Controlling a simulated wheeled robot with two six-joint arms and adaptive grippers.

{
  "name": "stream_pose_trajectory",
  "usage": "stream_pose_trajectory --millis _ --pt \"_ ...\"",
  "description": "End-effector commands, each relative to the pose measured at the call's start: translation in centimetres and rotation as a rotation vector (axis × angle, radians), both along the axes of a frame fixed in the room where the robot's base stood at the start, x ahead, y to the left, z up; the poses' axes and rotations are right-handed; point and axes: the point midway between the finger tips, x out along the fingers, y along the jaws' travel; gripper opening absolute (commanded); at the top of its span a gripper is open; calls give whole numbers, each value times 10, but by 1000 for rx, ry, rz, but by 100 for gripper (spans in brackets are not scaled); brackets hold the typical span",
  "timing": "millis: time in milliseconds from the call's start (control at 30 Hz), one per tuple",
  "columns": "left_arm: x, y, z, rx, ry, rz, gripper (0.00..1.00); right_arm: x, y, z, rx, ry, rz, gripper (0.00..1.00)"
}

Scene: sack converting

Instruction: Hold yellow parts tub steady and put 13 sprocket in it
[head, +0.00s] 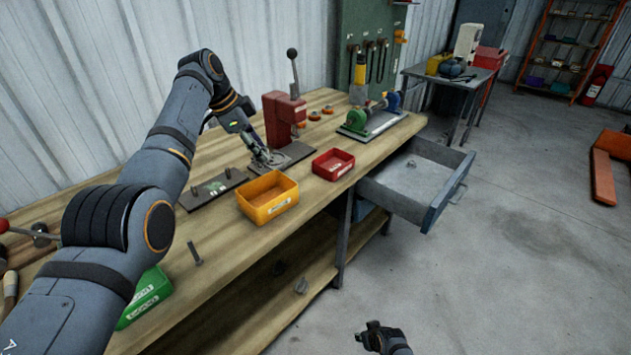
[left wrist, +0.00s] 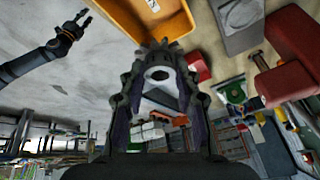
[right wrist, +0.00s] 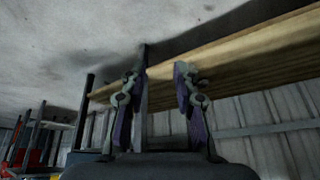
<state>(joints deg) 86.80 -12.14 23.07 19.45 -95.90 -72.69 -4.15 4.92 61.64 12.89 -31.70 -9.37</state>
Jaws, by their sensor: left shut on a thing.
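The yellow parts tub (head: 268,207) stands on the workbench near its front edge, with a white label on its front. It also shows at the top of the left wrist view (left wrist: 183,24). My left gripper (head: 270,160) is just behind the tub, near the press base. In the left wrist view it is shut on a dark grey toothed sprocket (left wrist: 158,47), held at the fingertips. In the head view the sprocket is hard to make out. My right gripper (head: 372,332) is away from the bench, low over the floor. In the right wrist view its fingers (right wrist: 158,80) are apart and empty.
A red arbor press (head: 284,117) stands behind my left gripper. A red bin (head: 334,165) sits right of the tub, a green bin (head: 148,297) at front left. A dark plate with pegs (head: 212,190) lies left of the tub. An open drawer (head: 437,200) juts out at right.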

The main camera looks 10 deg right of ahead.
Motion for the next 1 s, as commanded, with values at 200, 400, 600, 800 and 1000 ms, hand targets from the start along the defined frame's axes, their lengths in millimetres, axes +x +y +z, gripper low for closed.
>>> stream_pose_trajectory --millis 200,400,600,800,1000 --pt "0 0 1 -1 -1 -1 0 110 24 111 67 -175 64 30" --pt "0 0 1 -1 -1 0 0 179 50 230 122 -338 159 30" --pt "0 0 1 -1 -1 0 0 215 78 360 159 -508 291 30" --pt "0 0 1 -1 -1 0 0 216 106 461 175 -645 420 30" --pt "0 0 1 -1 -1 0 0 208 119 501 180 -702 483 30"
